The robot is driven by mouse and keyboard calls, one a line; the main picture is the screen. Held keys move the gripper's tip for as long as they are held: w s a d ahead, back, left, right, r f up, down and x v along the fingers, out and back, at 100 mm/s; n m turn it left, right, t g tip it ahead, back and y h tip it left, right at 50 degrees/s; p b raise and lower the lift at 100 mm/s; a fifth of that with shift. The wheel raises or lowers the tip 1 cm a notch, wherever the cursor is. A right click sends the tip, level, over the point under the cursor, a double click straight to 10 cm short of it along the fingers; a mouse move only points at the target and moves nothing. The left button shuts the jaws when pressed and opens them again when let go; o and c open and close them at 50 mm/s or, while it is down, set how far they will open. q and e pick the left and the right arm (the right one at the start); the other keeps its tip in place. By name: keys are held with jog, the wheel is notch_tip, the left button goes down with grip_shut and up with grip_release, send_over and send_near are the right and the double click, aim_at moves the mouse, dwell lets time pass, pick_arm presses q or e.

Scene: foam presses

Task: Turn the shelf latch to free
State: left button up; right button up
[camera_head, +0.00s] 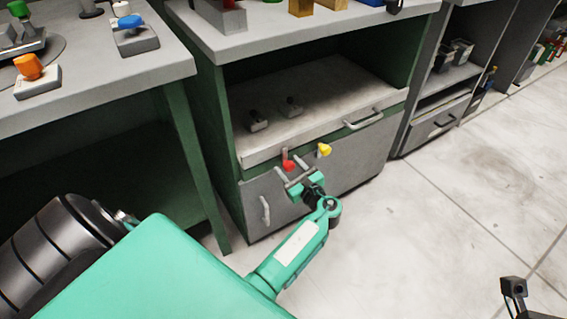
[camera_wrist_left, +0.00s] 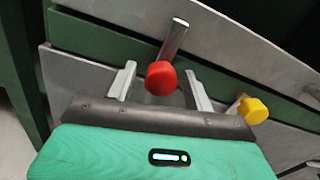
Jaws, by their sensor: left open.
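A red knob (camera_head: 288,165) on a short metal lever sits at the front edge of the grey pull-out shelf (camera_head: 335,88) in the green cabinet. A yellow knob (camera_head: 323,150) sits to its right on the same front. My left gripper (camera_head: 296,183) is open in front of the cabinet, close to the red knob. In the left wrist view the red knob (camera_wrist_left: 160,78) appears between the two fingers of my left gripper (camera_wrist_left: 162,84), its lever slanting up to the right. I cannot tell whether the fingers touch it. The yellow knob (camera_wrist_left: 253,110) is outside the right-hand finger.
Below the shelf is a grey cabinet door with a handle (camera_head: 265,210). The shelf has its own handle (camera_head: 363,118) and small dark fittings on top. A workbench (camera_head: 110,85) stands at left. Floor (camera_head: 430,215) at right is clear, except a dark part (camera_head: 514,288) in the corner.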

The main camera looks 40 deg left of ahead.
pick_arm(q)
jog(key=c, duration=1)
